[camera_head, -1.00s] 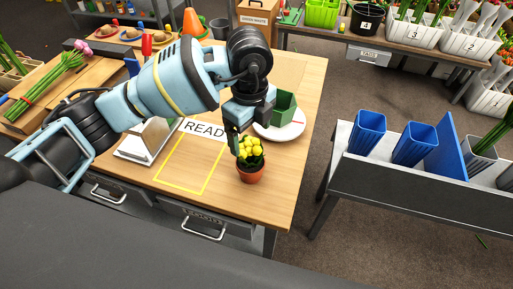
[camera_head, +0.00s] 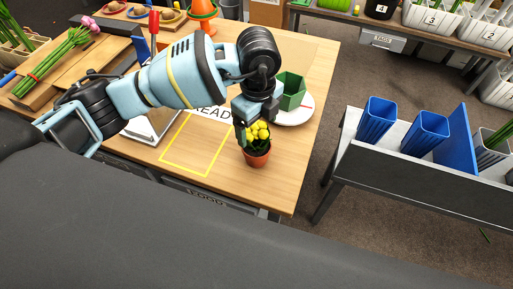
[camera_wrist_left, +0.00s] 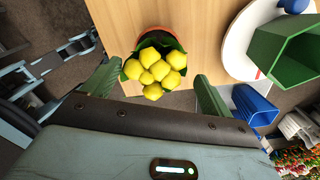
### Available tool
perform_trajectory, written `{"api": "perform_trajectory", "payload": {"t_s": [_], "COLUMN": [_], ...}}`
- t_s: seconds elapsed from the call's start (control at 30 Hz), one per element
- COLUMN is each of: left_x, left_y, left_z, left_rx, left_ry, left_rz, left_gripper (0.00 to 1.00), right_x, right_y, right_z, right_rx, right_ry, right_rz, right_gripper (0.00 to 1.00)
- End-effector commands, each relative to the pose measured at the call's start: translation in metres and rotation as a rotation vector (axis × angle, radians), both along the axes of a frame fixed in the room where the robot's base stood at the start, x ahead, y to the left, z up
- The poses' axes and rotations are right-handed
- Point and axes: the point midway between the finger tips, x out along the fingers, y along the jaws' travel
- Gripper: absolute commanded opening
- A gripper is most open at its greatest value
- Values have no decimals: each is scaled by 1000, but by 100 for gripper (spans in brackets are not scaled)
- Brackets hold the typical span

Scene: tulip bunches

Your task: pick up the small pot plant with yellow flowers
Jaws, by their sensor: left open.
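The small pot plant (camera_head: 257,155) has yellow flowers, dark leaves and a terracotta pot, and stands upright on the wooden table near its right front edge. My left gripper (camera_head: 243,132) is open right at the plant, its fingers at flower height. In the left wrist view the yellow flowers (camera_wrist_left: 156,70) lie ahead of the gap between the two open green fingers of my left gripper (camera_wrist_left: 152,92). Whether a finger touches the leaves cannot be told. My right gripper is out of view.
A white plate (camera_head: 297,114) and a green hexagonal pot (camera_head: 291,90) stand just behind the plant. A yellow taped rectangle (camera_head: 181,170) lies to its left. A grey bench with blue vases (camera_head: 376,120) stands across a gap on the right.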

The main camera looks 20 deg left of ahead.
Motion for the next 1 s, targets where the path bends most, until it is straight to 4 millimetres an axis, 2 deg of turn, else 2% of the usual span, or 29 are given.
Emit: {"api": "perform_trajectory", "payload": {"t_s": [0.2,0.47,1.0], "left_x": [-3,-3,-3], "left_y": [2,2,2], "left_z": [-32,-36,-35], "left_rx": [0,0,0], "left_ry": [3,-1,0], "left_rz": [-1,-1,-1], "left_gripper": [85,85,16], "right_x": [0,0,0], "right_y": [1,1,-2], "right_z": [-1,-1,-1], "right_rx": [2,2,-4], "right_ry": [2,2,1], "right_rz": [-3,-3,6], "right_gripper": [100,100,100]}}
